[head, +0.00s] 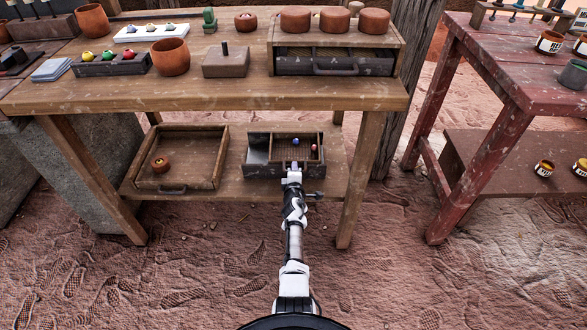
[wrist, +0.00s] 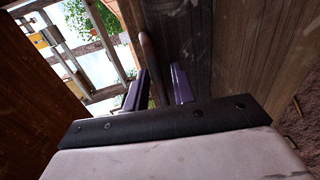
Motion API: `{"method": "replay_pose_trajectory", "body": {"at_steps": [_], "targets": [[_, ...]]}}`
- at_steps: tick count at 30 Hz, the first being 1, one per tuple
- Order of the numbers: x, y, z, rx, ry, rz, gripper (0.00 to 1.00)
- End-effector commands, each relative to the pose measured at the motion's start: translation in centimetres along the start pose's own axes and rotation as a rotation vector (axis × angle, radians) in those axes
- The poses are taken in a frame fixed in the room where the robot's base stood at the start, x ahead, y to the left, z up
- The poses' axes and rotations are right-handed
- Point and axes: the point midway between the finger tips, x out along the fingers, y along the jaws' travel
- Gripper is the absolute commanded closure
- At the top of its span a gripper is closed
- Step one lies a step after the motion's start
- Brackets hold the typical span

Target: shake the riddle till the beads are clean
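The riddle (head: 308,138) is a framed mesh tray with a few beads in it, one blue (head: 295,141) and one red (head: 313,147). It sits in a dark box (head: 262,172) on the bench's lower shelf. My gripper (head: 294,168) is at the box's front, below the beads, and partly hides that wall. In the wrist view, my gripper's two purple fingers (wrist: 158,88) stand apart with a rounded brown handle (wrist: 147,48) between them. A narrow gap seems to show at the right finger; whether both fingers touch the handle is unclear.
A wooden tray (head: 215,165) with a small orange pot (head: 160,165) lies left on the shelf. The benchtop (head: 120,97) above holds pots, racks and a drawer box (head: 335,64). Bench legs (head: 360,178) flank the shelf. A red table (head: 490,85) stands right.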

Motion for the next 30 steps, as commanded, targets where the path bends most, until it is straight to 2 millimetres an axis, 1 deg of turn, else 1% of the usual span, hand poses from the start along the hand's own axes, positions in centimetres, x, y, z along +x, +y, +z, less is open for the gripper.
{"method": "replay_pose_trajectory", "body": {"at_steps": [5, 6, 12, 21, 23, 26, 27, 28, 30], "targets": [[0.0, 0.0, 0.0, 0.0, 0.0, 0.0, 0.74], [0.0, 0.0, 0.0, 0.0, 0.0, 0.0, 0.76], [0.0, 0.0, 0.0, 0.0, 0.0, 0.0, 1.0], [0.0, -0.1, -0.2, 0.0, 0.001, 0.0, 1.0], [0.1, -0.2, -0.8, 0.0, 0.002, 0.001, 1.0], [0.2, -0.4, -2.9, -0.002, 0.005, 0.003, 1.0], [0.1, -0.4, -3.9, -0.002, 0.006, 0.004, 1.0], [0.1, -0.3, -4.2, -0.001, 0.005, 0.003, 1.0], [0.0, 0.0, -4.2, 0.001, 0.001, 0.001, 1.0]]}}
